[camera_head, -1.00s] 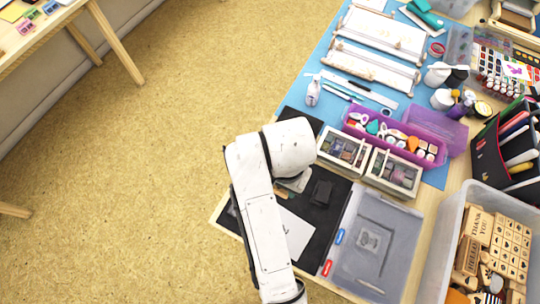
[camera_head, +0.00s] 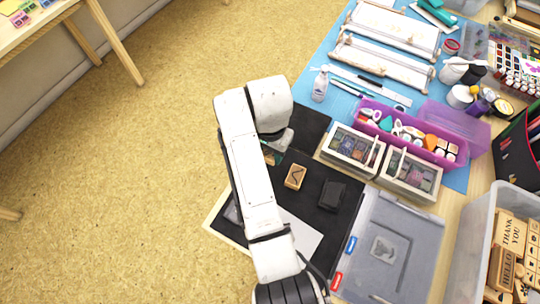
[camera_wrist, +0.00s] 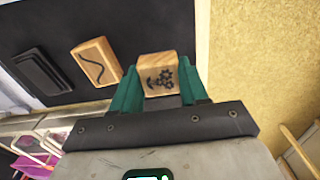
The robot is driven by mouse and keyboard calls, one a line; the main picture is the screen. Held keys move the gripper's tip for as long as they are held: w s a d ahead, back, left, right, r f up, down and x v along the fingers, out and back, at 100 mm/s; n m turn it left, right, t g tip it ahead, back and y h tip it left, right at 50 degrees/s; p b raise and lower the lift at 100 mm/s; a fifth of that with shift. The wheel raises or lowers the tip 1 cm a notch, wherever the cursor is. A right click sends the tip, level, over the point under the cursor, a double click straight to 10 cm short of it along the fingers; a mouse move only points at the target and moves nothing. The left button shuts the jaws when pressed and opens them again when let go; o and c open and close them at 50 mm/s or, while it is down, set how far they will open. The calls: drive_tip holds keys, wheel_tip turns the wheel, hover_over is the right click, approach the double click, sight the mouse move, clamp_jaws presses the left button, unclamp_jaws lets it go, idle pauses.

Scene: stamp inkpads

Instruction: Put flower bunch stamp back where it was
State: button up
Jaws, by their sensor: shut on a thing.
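The flower bunch stamp (camera_wrist: 159,76) is a light wooden block with a dark flower print on its face. In the wrist view it sits between the two green fingers of my gripper (camera_wrist: 160,88), which is shut on it. The stamp is over the black mat (camera_wrist: 125,20); I cannot tell whether it touches the mat. In the head view my arm hides the stamp and most of my gripper; a bit of green finger shows beside the arm.
A wooden stamp with a curved line (camera_head: 295,176) and a black inkpad (camera_head: 332,195) lie on the mat to the right. White-framed inkpad boxes (camera_head: 352,148), a clear case (camera_head: 390,250) and a purple bin (camera_head: 410,128) stand further right. Some mat above my gripper is bare.

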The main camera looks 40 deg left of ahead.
drive_tip(key=shift+f, duration=1.6)
drive_tip(key=o, duration=0.9)
drive_tip(key=shift+f, duration=0.1)
wheel_tip(320, 180, up, 12)
drive_tip(key=shift+r+p, duration=0.15)
drive_tip(key=shift+p, duration=0.35)
